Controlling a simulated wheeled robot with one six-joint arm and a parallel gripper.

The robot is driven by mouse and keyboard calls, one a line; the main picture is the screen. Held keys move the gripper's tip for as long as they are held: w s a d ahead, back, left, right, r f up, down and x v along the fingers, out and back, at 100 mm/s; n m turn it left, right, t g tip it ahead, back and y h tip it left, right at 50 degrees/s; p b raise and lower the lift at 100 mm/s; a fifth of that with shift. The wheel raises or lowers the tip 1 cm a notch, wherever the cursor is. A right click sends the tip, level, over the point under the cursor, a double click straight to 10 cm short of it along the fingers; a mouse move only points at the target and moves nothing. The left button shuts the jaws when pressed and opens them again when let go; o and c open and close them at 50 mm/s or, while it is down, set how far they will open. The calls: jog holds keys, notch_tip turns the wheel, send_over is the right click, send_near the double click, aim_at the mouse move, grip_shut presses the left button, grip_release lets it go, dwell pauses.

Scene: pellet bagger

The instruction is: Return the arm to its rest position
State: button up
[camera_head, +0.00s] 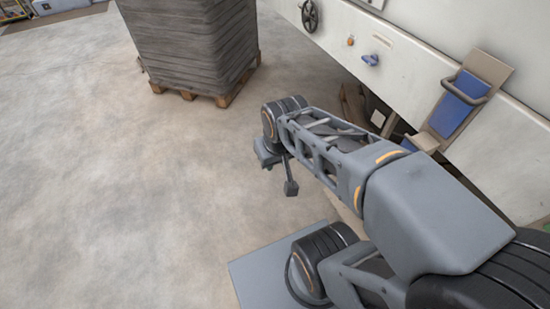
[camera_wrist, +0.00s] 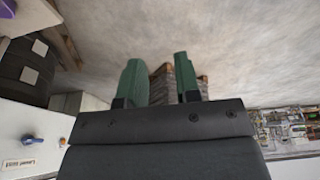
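My gripper (camera_wrist: 159,68) shows in the wrist view with two green fingers apart. Bare space lies between them, with the pallet stack (camera_wrist: 161,84) visible far behind the gap. Nothing is held. In the head view my grey arm reaches from the lower right toward the picture's middle, bent at its far end. The fingers are not clear in that view. The arm's far end is over open floor, apart from the machine and the pallet.
A white machine (camera_head: 410,70) runs along the right, with a black handwheel (camera_head: 310,15), a blue knob (camera_head: 370,60) and a blue-padded bracket (camera_head: 458,100). A dark stack (camera_head: 190,40) stands on a wooden pallet (camera_head: 222,98) at the back. The floor at left is clear.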

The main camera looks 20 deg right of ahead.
jog(key=shift+r, duration=0.1)
notch_tip(320, 180, up, 11)
jog(key=p, duration=0.9)
jog(key=shift+s+a+t+p, duration=0.15)
jog(key=shift+s+t+p, duration=0.05)
jog(key=shift+t+p, duration=0.1)
